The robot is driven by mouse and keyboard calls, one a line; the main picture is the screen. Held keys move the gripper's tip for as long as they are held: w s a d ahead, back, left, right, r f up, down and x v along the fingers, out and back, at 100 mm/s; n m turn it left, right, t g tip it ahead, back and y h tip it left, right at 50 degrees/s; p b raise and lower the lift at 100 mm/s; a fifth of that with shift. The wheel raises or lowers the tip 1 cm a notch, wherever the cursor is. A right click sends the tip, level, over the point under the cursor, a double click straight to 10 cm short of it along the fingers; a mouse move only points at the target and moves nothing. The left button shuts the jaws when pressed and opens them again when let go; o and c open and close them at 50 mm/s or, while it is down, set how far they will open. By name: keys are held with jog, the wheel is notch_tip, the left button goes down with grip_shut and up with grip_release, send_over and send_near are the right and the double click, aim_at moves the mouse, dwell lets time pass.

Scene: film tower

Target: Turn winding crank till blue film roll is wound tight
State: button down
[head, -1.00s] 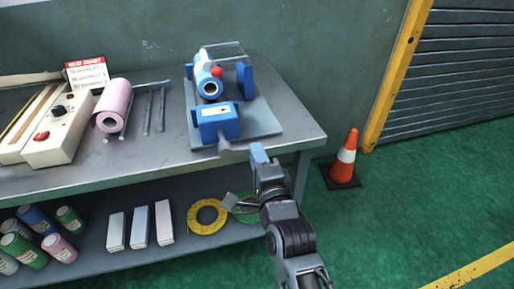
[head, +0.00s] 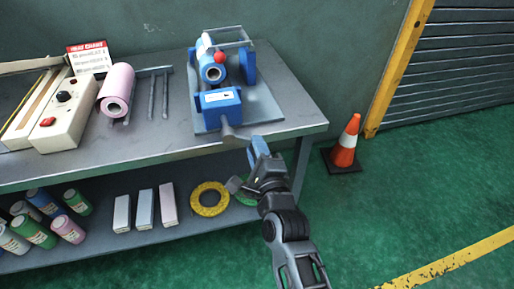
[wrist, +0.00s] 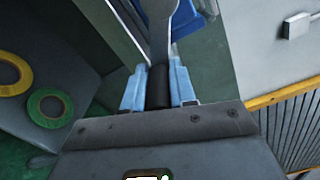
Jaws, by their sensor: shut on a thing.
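The winder is a blue device (head: 221,103) on a grey base plate on the bench top. The blue film roll (head: 206,52) lies in it with its pale hollow end facing me, beside a red knob (head: 219,58). The grey crank arm (head: 232,133) sticks out from the front of the blue box, over the bench edge. My gripper (head: 259,146) is at its outer end. In the wrist view, my gripper's light blue fingers (wrist: 157,88) are closed on both sides of the black crank handle (wrist: 158,78). I cannot tell how tightly the film is wound.
A pink roll (head: 116,88), a control box (head: 65,112) and a heat chart sign (head: 89,58) stand left on the bench (head: 170,142). The lower shelf holds bottles, boxes and a yellow ring (head: 209,199). A traffic cone (head: 344,147) stands right of the bench; the floor there is open.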

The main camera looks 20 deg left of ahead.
jog(key=shift+s+f, duration=0.15)
jog(key=shift+f, duration=0.25)
jog(key=c, duration=1.3)
grip_release()
jog(key=o, duration=0.4)
jog(key=shift+a+r, duration=0.1)
jog(key=shift+r, duration=0.15)
jog(key=p+v, duration=0.2)
jog(key=v, duration=0.5)
jog(key=shift+s+d+p, duration=0.25)
jog(key=shift+s+p, duration=0.05)
jog(key=shift+p, duration=0.05)
